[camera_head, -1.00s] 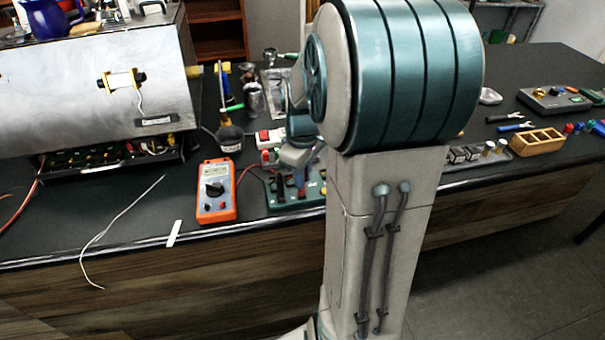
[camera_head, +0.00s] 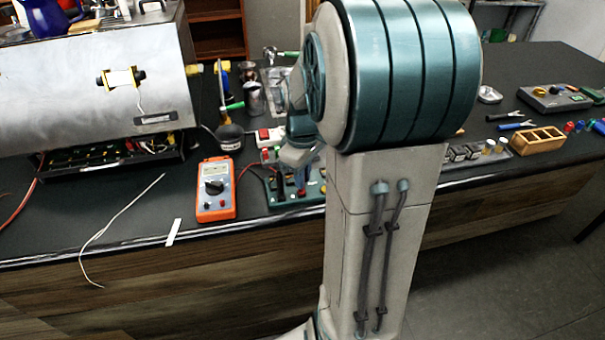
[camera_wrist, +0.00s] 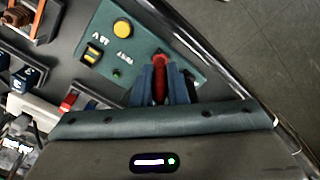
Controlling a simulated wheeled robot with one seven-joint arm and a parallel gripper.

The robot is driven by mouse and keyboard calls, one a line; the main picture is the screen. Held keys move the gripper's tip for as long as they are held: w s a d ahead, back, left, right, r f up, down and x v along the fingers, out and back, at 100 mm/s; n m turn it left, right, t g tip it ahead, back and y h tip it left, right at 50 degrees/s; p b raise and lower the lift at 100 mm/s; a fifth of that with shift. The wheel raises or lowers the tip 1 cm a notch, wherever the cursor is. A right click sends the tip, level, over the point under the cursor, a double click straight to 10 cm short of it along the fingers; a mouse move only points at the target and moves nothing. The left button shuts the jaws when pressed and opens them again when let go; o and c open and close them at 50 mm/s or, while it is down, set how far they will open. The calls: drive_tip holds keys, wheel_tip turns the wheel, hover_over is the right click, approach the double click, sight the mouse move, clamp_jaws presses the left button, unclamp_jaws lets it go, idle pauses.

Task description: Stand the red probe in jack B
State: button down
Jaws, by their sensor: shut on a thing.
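The red probe (camera_wrist: 159,64) stands between the blue fingers of my gripper (camera_wrist: 164,88) in the wrist view. My gripper is shut on it, over the lower part of a green test board (camera_wrist: 142,45). The probe's tip is hidden, so I cannot tell whether it is in a jack. A dark shape beside the right finger is partly covered, and I cannot make out the jack labels. In the head view, my arm covers much of the green board (camera_head: 280,203), and my gripper (camera_head: 300,183) is small above it.
An orange multimeter (camera_head: 215,190) lies left of the board with a red lead. The bench's front edge is close.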

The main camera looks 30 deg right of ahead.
drive_tip(key=c, duration=1.3)
unclamp_jaws()
drive_tip(key=shift+c, duration=0.2)
wheel_tip(320, 180, up, 14)
drive_tip(key=s+a+f+m+t, duration=0.3)
drive_tip(key=s+a+f+m, duration=0.2)
drive_tip(key=s+a+f, duration=0.3)
drive_tip(key=s+a, duration=0.4)
drive_tip(key=shift+s+m, duration=0.15)
drive_tip(key=shift+m, duration=0.25)
